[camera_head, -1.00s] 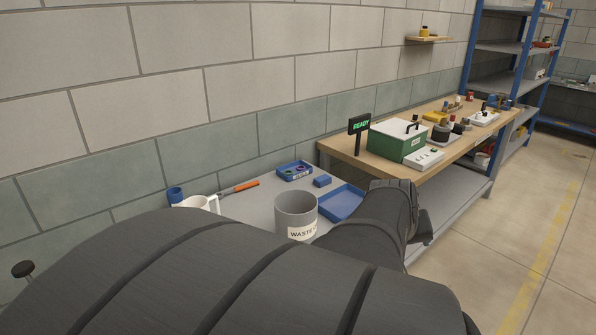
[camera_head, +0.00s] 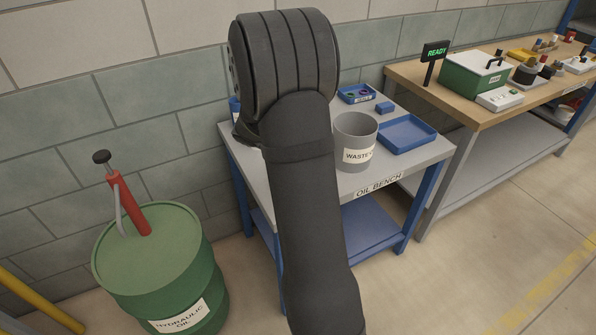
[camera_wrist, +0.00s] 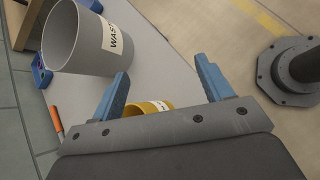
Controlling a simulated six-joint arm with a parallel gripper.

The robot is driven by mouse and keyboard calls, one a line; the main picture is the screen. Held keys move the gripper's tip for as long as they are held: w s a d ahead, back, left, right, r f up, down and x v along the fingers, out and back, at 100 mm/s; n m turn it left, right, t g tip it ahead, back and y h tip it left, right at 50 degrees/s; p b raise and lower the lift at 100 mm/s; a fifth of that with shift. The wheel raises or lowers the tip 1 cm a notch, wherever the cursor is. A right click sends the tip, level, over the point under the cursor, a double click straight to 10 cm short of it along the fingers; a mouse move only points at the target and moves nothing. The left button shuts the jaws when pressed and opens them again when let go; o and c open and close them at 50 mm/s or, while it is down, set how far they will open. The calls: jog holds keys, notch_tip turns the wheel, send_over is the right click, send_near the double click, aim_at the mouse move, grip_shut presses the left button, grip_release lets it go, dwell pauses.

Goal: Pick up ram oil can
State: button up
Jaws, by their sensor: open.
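A yellow can-like thing (camera_wrist: 150,106) with a white label stands on the bench, just beyond my gripper's palm in the wrist view. Its lower part is hidden by the palm, and I cannot read its label, so I cannot tell if it is the ram oil can. My gripper (camera_wrist: 160,72) is open, its two blue fingers wide apart with nothing between the tips. The yellow thing shows near the left finger's base. In the head view my arm covers the gripper and the left part of the oil bench (camera_head: 378,181).
A grey waste container (camera_head: 354,150) stands on the bench, also near the left finger (camera_wrist: 78,42). A green hydraulic oil drum (camera_head: 150,262) with a red pump stands left. An orange-handled tool (camera_wrist: 55,118) lies nearby.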

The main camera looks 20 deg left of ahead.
jog(key=s+a+f+n+t+h, duration=0.1)
jog(key=s+a+f+n+t, duration=0.2)
jog(key=a, duration=0.5)
jog(key=s+a+f+n+t, duration=0.2)
jog(key=a+n, duration=0.2)
jog(key=a, duration=0.5)
jog(key=x, duration=1.7)
jog(key=shift+d, duration=0.1)
jog(key=c, duration=1.1)
jog(key=shift+r, duration=0.1)
